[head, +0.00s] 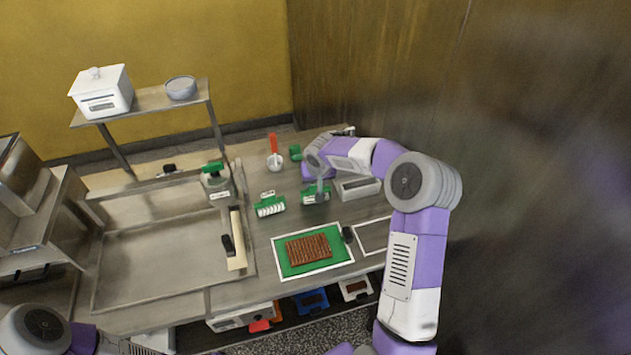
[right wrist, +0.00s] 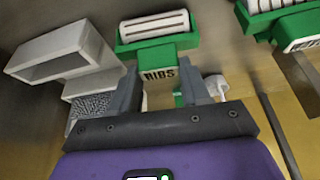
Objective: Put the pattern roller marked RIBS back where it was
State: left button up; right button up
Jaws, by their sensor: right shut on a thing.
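The pattern roller marked RIBS (right wrist: 153,27) has a white ridged head in a green frame, and its black-on-white label reads RIBS in the right wrist view. In the head view the roller (head: 315,196) is low at the counter, partly hidden by my gripper. I cannot tell whether the roller touches the counter. My left arm shows at the bottom left of the head view, but its gripper does not show.
Another green and white roller (head: 270,206) stands to the left. A grey open box (head: 358,187) is close on the right. In front lies a green mat (head: 285,262) with a brown ridged slab (head: 309,249).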

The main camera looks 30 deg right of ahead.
jog(key=shift+f, duration=0.1)
jog(key=o, duration=1)
jog(key=v, duration=0.7)
jog(key=shift+s+a, duration=0.4)
